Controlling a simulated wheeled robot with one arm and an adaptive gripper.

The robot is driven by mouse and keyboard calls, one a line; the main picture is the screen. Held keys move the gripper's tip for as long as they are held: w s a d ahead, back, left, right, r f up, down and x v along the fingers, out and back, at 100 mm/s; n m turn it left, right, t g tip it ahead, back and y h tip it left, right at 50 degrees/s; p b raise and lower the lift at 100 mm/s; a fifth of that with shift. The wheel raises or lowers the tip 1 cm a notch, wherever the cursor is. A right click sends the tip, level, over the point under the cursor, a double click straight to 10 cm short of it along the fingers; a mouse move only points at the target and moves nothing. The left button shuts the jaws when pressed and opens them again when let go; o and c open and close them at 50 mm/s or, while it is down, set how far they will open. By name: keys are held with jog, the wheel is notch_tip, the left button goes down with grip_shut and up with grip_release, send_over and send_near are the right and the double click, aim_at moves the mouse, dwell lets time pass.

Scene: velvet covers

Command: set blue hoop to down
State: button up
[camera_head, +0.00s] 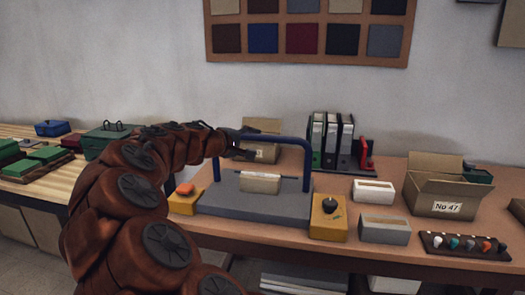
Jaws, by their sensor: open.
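The blue hoop (273,139) is a bent tube that stands upright over a grey base plate (225,200) on the table. Its right leg (306,170) comes down at the right side of the plate. Its left leg is partly hidden near my arm. A beige roll or block (260,182) lies on the plate under the hoop. My gripper (245,144) is open at the upper left corner of the hoop, with its fingers around or just beside the tube. I cannot tell if they touch it.
A yellow box with an orange button (185,196) stands left of the plate, and a yellow box with a black knob (328,216) right of it. Binders (332,140) and a small carton (262,126) stand behind. White (373,191) and grey boxes (384,229) and an open carton (440,187) are at right.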

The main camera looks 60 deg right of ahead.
aim_at(261, 139)
jog(key=shift+n+t+h, duration=0.3)
jog(key=shift+n+h, duration=0.3)
jog(key=shift+n, duration=0.3)
jog(key=shift+w+d+f+b, duration=0.1)
jog(key=shift+w+d+f, duration=0.45)
jog(key=shift+d, duration=1.3)
jog(key=shift+w+d+f+b, duration=0.1)
jog(key=shift+w+d+f, duration=0.4)
jog(key=shift+d, duration=1.4)
jog(key=shift+w+d+f+b, duration=0.1)
jog(key=shift+w+d+f, duration=0.4)
jog(key=shift+d, duration=1.35)
jog(key=shift+c, duration=0.4)
grip_shut()
